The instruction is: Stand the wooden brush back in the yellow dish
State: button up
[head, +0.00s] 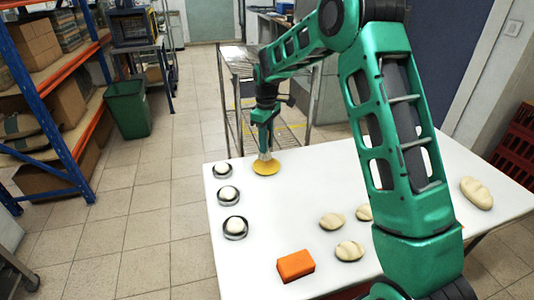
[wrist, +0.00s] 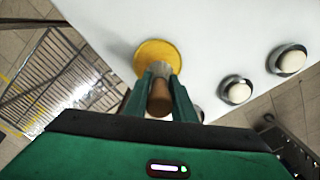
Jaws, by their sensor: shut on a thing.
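The yellow dish (head: 266,168) lies on the far part of the white table, near its left corner; it also shows in the wrist view (wrist: 157,55). My gripper (head: 265,150) points down over the dish. In the wrist view, my gripper (wrist: 160,82) is shut on the wooden brush (wrist: 159,98), whose brown handle end shows between the two green fingers. In the head view the pale lower part of the brush shows just under the fingertips, upright over the dish. I cannot tell whether the brush touches the dish.
Several small dark dishes with white round things (head: 228,193) line the table's left edge. An orange block (head: 295,265) and pale loaves (head: 349,250) lie nearer. A metal rack (head: 240,70) stands behind the table. The white tabletop (head: 285,215) between dish and block is clear.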

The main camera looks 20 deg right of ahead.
aim_at(268, 151)
jog(key=shift+w+d+f, duration=0.15)
jog(key=shift+d+f, duration=0.15)
jog(key=shift+f, duration=1.9)
jog(key=shift+f, duration=0.1)
jog(key=o, duration=1.1)
jog(key=shift+c, duration=0.2)
notch_tip(268, 151, up, 12)
jog(key=shift+r, duration=0.15)
